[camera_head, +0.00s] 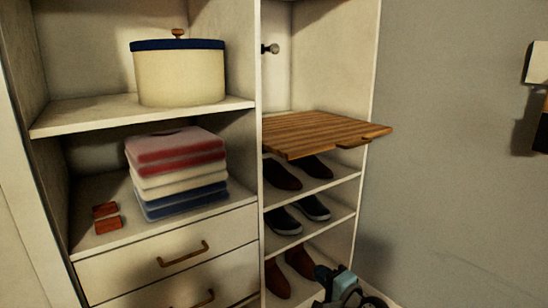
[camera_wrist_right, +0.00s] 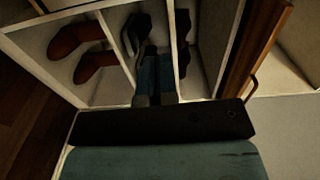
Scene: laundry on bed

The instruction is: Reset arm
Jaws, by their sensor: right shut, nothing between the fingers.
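My right gripper (camera_head: 322,273) shows at the bottom of the head view, in front of the lower shoe shelves. In the right wrist view its fingers (camera_wrist_right: 152,55) are together, with nothing held between them. The fingers point toward the shoe compartments, and I cannot tell whether they touch a shelf or shoe. My left gripper is out of view.
A wooden board (camera_head: 325,132) juts out above the dark shoes (camera_head: 283,221) and red-brown boots (camera_head: 300,262). Folded towels (camera_head: 178,170), two small red blocks (camera_head: 107,218) and a lidded cream box (camera_head: 180,78) fill the left shelves. Grey wall (camera_head: 460,180) stands at right.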

